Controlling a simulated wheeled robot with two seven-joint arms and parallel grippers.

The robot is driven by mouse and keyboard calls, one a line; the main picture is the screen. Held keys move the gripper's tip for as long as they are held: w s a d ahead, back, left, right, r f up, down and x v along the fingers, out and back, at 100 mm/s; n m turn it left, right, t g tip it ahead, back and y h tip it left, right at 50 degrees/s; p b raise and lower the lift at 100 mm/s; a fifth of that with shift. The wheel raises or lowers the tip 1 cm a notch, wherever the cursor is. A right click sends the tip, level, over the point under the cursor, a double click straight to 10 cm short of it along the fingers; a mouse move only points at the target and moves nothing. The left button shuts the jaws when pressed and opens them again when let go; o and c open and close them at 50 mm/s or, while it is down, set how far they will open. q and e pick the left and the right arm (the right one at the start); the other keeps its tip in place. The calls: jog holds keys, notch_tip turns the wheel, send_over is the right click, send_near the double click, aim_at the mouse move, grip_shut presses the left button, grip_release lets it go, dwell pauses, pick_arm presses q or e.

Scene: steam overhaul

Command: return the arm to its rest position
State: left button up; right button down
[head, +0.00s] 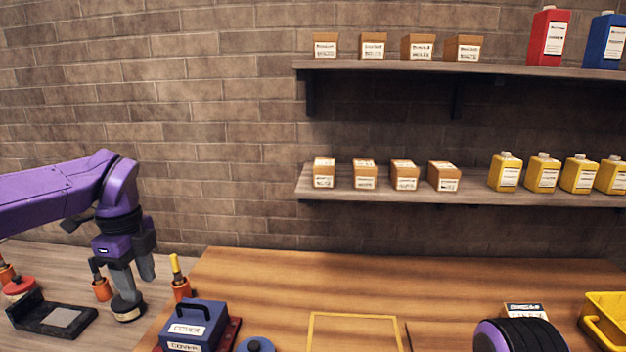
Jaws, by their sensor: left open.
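My left arm comes in from the left, purple, and bends down at the wrist. My left gripper (134,274) points down over the left part of the bench, with its fingers apart. A dark round piece with a pale label (128,309) stands right below the fingers; I cannot tell whether they touch it. No object shows held between them. A purple and black part of my own body shows at the bottom edge, right of the middle. My right gripper is not in view.
A blue box labelled COVER (193,325), orange-based tools (181,290) and a black stand (52,316) are near the left gripper. A yellow outlined square (354,316) marks the wooden top. A yellow bin (604,318) is at right. Shelves (450,186) hold boxes and bottles.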

pick_arm(q)
jog(key=s+a+f+m+t+y, duration=0.15)
jog(key=f+m+y, duration=0.25)
jog(key=f+m, duration=0.5)
jog(key=s+a+f+m+t+y, duration=0.1)
jog(key=s+a+f+m+y, duration=0.2)
jog(key=f+m, duration=0.6)
jog(key=s+a+f+m+t+y, duration=0.1)
jog(key=s+a+f+m+y, duration=0.2)
jog(key=f+m, duration=0.65)
jog(key=s+d+f+m+h, duration=0.45)
jog(key=s+f+m, duration=0.35)
jog(key=s+m, duration=0.3)
jog(key=s+d+f+m+h, duration=0.3)
jog(key=s+d+f+m, duration=0.2)
jog(key=s+f+m, duration=0.6)
notch_tip(320, 180, down, 7)
jog(key=n+b, duration=0.3)
jog(key=b, duration=0.7)
jog(key=shift+s+f+y, duration=0.2)
jog(key=shift+s+y, duration=0.05)
jog(key=shift+y, duration=0.1)
jog(key=shift+a, duration=0.1)
